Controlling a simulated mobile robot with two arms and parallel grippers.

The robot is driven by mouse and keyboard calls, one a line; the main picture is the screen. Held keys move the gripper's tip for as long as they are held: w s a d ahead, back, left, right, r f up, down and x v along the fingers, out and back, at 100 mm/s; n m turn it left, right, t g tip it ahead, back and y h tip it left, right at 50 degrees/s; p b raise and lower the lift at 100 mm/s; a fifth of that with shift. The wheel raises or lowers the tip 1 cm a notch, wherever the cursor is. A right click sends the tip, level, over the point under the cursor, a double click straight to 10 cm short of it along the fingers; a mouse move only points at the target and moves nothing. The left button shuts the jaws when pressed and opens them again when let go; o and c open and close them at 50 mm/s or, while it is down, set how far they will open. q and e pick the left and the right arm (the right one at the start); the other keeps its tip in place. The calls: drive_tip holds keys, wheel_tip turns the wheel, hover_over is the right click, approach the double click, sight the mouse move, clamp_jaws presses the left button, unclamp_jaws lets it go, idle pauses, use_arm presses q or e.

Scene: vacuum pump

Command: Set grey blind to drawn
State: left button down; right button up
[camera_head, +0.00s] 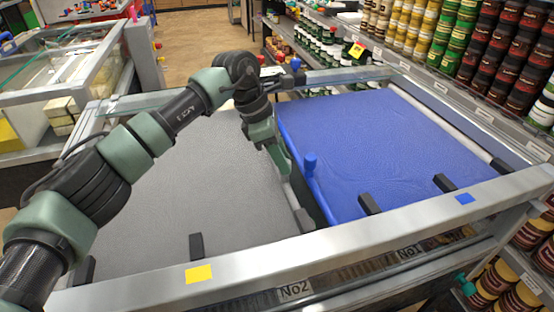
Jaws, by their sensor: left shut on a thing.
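The grey blind (190,195) is a grey sheet spread over the left bay of the metal-framed case. It reaches close to the divider in the middle. My left gripper (283,168) is at the right edge of the grey blind and is shut there, apparently on its edge bar or handle; the fingers and the exact grip are too small to make out. My left arm crosses over the grey blind from the lower left and hides part of it. My right gripper is not in view.
The metal front rail (330,240) carries a yellow tag and a blue tag. Shelves of jars (480,50) stand behind at right. A glass-topped case stands at left.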

use_arm(q)
drive_tip(key=shift+r, duration=0.1)
drive_tip(key=c, duration=1.1)
unclamp_jaws()
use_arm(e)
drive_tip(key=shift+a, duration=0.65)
use_arm(q)
drive_tip(key=shift+a, duration=0.1)
drive_tip(key=shift+a+r, duration=0.1)
drive_tip(key=shift+r, duration=0.3)
drive_tip(key=b+v, duration=0.1)
drive_tip(key=v, duration=0.6)
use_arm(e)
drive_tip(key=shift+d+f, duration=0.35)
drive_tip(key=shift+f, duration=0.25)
